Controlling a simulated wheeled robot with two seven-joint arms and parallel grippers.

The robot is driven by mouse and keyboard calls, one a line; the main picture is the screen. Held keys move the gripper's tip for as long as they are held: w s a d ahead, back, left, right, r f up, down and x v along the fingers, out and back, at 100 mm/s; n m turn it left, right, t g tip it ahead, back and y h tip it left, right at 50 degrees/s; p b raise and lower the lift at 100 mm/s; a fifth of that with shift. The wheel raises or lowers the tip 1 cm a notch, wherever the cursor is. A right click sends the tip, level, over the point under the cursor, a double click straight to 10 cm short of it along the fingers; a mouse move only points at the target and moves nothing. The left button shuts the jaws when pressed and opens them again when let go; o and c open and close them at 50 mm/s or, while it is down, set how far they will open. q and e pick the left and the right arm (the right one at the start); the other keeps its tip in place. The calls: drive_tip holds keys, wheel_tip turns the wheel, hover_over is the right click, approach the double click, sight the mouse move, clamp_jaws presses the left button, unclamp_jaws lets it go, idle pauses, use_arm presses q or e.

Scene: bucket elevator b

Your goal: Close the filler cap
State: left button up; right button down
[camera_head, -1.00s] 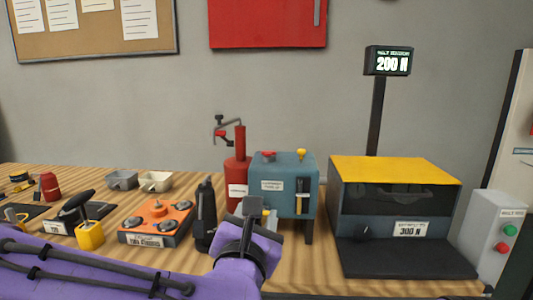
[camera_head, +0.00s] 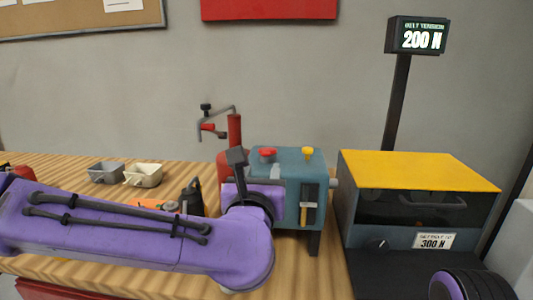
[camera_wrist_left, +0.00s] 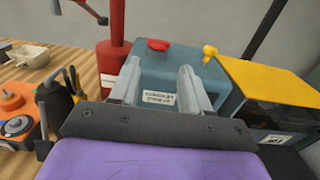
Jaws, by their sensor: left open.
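A teal box-shaped unit (camera_head: 290,168) stands on the bench with a red cap (camera_head: 268,154) and a yellow knob (camera_head: 308,153) on top. Which of them is the filler cap I cannot tell. Both show in the left wrist view, the red cap (camera_wrist_left: 157,45) beyond the fingers and the yellow knob (camera_wrist_left: 208,53) to the right. My left gripper (camera_wrist_left: 159,68) is open with nothing between its fingers, which point at the unit's labelled face. My right gripper is out of view.
A red pump (camera_head: 234,130) stands just left of the unit. A yellow-topped tension tester (camera_head: 420,170) stands to the right, with a display post (camera_head: 397,100) behind. Two small trays, the pale one (camera_head: 143,175) nearer, and an orange burner-like block (camera_wrist_left: 15,115) lie left.

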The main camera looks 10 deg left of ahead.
sight(264, 172)
use_arm(q)
drive_tip(key=w+p, duration=0.1)
drive_tip(key=w, duration=0.6)
drive_tip(key=shift+p, duration=0.3)
drive_tip(key=shift+c, duration=0.3)
drive_tip(key=shift+f, duration=0.1)
clamp_jaws()
drive_tip(key=f+t+b, duration=0.1)
drive_tip(key=b, duration=0.5)
drive_tip(key=shift+f, duration=0.35)
drive_tip(key=shift+r, duration=0.4)
drive_tip(key=shift+o, duration=0.3)
unclamp_jaws()
